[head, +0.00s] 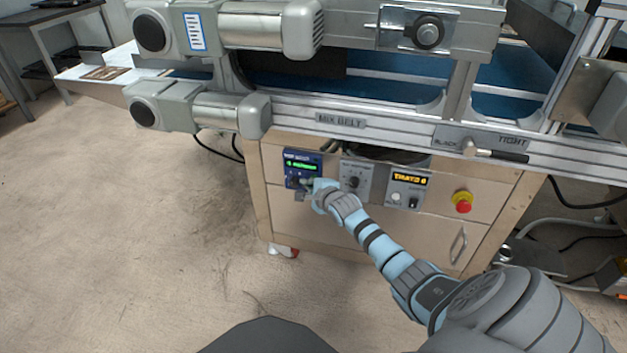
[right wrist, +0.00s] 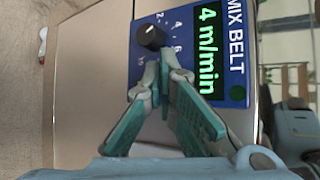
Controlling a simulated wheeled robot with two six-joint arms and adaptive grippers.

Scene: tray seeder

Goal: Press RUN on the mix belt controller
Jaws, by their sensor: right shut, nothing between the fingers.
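The mix belt controller (head: 290,158) is a small blue box with a green display on the front of the wooden cabinet. In the right wrist view the controller (right wrist: 190,12) appears turned sideways; its display (right wrist: 208,50) reads 4 m/min. A black knob (right wrist: 151,37) sits on a numbered dial. A round green button (right wrist: 238,92) is at the panel's lower right in that view; no RUN lettering is legible. My right gripper (head: 305,184) is shut and empty, its fingertips (right wrist: 157,72) in front of the panel beside the knob. Contact cannot be told. My left gripper is out of view.
Right of the controller are a grey knob panel (head: 369,170), a box with a yellow display (head: 409,178) and a red stop button (head: 463,207). The conveyor rail (head: 290,113) and motors overhang above. The floor at left is open.

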